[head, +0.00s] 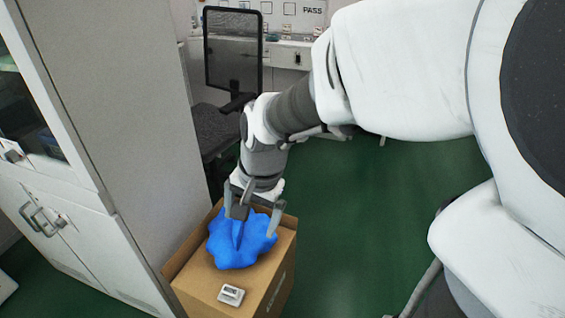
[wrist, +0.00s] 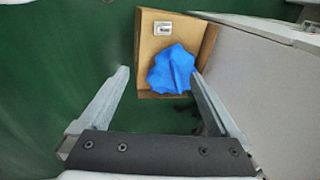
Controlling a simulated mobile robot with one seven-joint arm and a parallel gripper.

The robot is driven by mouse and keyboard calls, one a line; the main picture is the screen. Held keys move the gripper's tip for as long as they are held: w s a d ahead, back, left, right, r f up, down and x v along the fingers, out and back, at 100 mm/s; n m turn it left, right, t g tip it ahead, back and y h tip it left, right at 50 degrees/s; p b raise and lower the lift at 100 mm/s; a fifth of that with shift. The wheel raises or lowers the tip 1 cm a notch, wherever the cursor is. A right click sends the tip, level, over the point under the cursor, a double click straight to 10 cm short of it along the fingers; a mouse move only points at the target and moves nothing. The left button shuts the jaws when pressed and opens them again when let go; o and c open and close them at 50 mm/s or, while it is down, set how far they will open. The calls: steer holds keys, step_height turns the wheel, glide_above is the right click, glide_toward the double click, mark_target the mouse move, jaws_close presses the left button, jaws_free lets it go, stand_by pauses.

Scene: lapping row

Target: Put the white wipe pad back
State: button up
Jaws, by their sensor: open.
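No thing that I can clearly make out as a white wipe pad shows in either view. A crumpled blue cloth (head: 232,252) lies on top of a cardboard box (head: 199,287). In the wrist view the cloth (wrist: 170,72) is on the lower part of the box top. My gripper (head: 255,228) is open, points down over the cloth and holds nothing. In the wrist view the open fingers (wrist: 160,73) have the cloth's lower part between and beyond them. I cannot tell whether they touch it.
A small white and grey item (head: 231,295) lies on the box's near edge. A grey cabinet (head: 130,110) stands close on the left. A dark mesh chair (head: 233,50) is behind the box. Green floor (head: 360,220) to the right is clear.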

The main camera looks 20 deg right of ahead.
steer(key=s+d+r+n+t+h, duration=0.1)
steer(key=s+d+r+n+t, duration=0.2)
steer(key=s+d+r+n, duration=0.2)
steer(key=shift+s+r+n+t+h, duration=0.3)
steer(key=shift+s+r+n, duration=1.3)
steer(key=shift+s+r, duration=0.95)
step_height(320, 180, up, 17)
steer(key=p, duration=1.7)
